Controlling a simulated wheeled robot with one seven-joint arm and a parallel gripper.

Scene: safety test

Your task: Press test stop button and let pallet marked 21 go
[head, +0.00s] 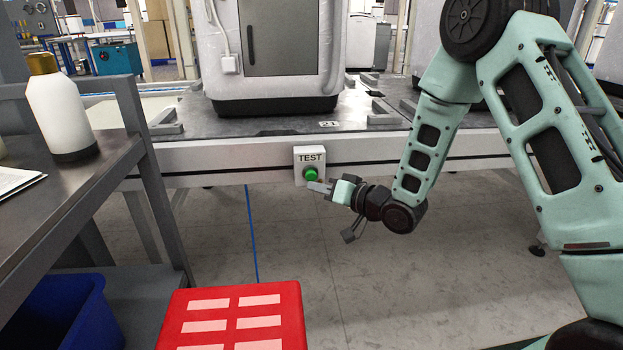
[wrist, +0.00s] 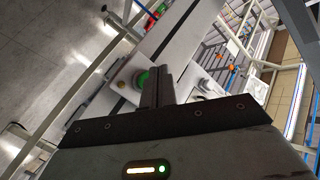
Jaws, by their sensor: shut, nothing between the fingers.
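A white box labelled TEST (head: 309,156) with a round green button (head: 311,174) is fixed to the front of the conveyor rail. The pallet marked 21 (head: 375,122) lies on the conveyor above it and carries a large grey-white cabinet (head: 278,50). My gripper (head: 318,187) is shut and empty, its fingertips just below and right of the green button. In the wrist view the shut fingers (wrist: 157,88) overlap part of the green button (wrist: 142,80). I cannot tell whether they touch it.
A dark side table (head: 75,135) with a white bottle (head: 60,110) stands at left, with a blue bin (head: 65,318) below. A red box with pale labels (head: 235,315) stands front centre. The floor under the conveyor is open.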

